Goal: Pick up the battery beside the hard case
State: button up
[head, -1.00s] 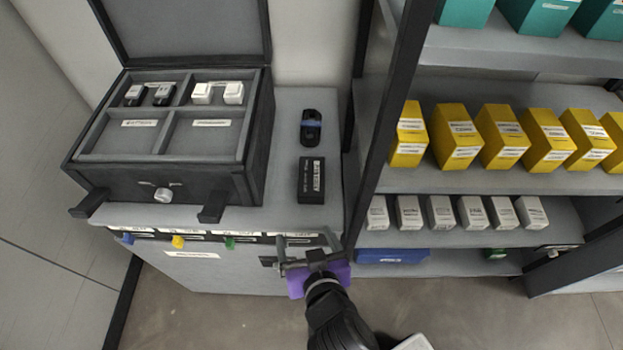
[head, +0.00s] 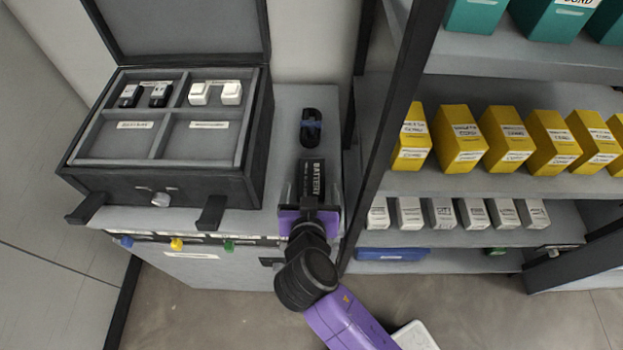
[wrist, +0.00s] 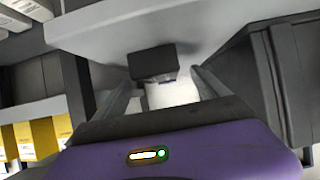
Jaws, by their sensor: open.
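The battery (head: 312,176) is a black block with white lettering. It lies on the grey counter to the right of the hard case (head: 157,190), which stands open. My gripper (head: 311,190) is at the near end of the battery, its fingers open and spread to either side of it. Part of the battery's near end is hidden behind my gripper in the head view. In the wrist view, a dark block, seemingly the battery (wrist: 152,62), shows ahead between the two open fingers (wrist: 160,90). I cannot tell whether the fingers touch it.
A small black device with a blue band (head: 311,128) lies behind the battery. The case holds black and white small items in its back compartments. A shelf post (head: 385,140) rises close on the right, with yellow boxes (head: 460,140) beyond it.

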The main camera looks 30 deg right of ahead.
aim_at(311, 180)
jog(key=x, duration=0.1)
jog(key=p+x, duration=0.1)
jog(key=x, duration=0.1)
jog(key=shift+w+d+r, duration=0.2)
jog(key=shift+w+d, duration=0.15)
jog(key=shift+w+d+f, duration=0.2)
jog(key=shift+w+f, duration=0.15)
jog(key=shift+w, duration=0.1)
jog(key=shift+r, duration=0.1)
grip_shut()
